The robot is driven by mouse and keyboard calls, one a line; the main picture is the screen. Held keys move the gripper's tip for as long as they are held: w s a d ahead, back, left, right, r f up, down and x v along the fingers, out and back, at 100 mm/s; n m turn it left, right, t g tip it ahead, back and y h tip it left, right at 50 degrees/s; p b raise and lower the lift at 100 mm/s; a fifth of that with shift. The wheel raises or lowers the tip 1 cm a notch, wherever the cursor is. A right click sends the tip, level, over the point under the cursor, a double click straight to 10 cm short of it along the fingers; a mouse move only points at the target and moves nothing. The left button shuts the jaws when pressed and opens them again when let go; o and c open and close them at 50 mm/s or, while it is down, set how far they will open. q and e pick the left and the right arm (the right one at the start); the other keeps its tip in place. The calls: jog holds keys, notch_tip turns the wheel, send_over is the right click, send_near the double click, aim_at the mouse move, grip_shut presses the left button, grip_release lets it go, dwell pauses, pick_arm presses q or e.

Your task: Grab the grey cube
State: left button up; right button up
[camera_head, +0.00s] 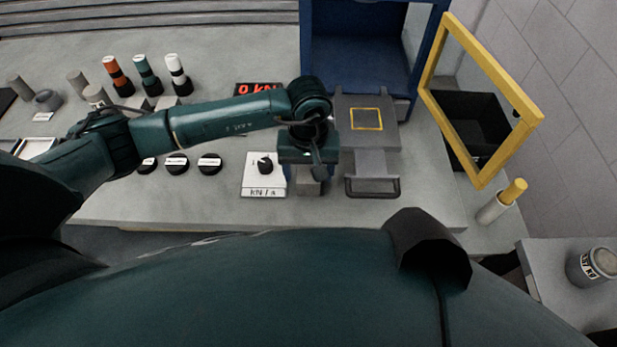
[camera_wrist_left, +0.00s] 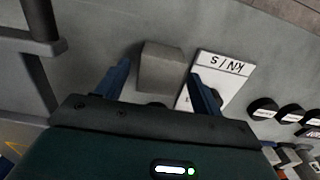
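The grey cube (camera_wrist_left: 161,66) lies on the grey bench top in the left wrist view, between and slightly beyond my left fingertips. My left gripper (camera_wrist_left: 159,72) is open, with a blue finger on each side of the cube and a gap showing at both sides. In the head view my left gripper (camera_head: 308,166) hangs over the bench, and a part of the cube (camera_head: 309,188) shows just below it; the rest is hidden by the gripper. My right gripper is not in view.
A white dial box (camera_head: 264,177) marked kN/s stands close left of the cube. A grey slide with a black handle (camera_head: 372,187) is close on the right, before a blue frame (camera_head: 362,62) with an open yellow door (camera_head: 438,53). Black knobs (camera_head: 177,163) stand further left.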

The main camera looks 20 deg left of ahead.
pick_arm(q)
jog(key=shift+r, duration=0.1)
jog(key=c, duration=1.1)
jog(key=shift+c, duration=0.2)
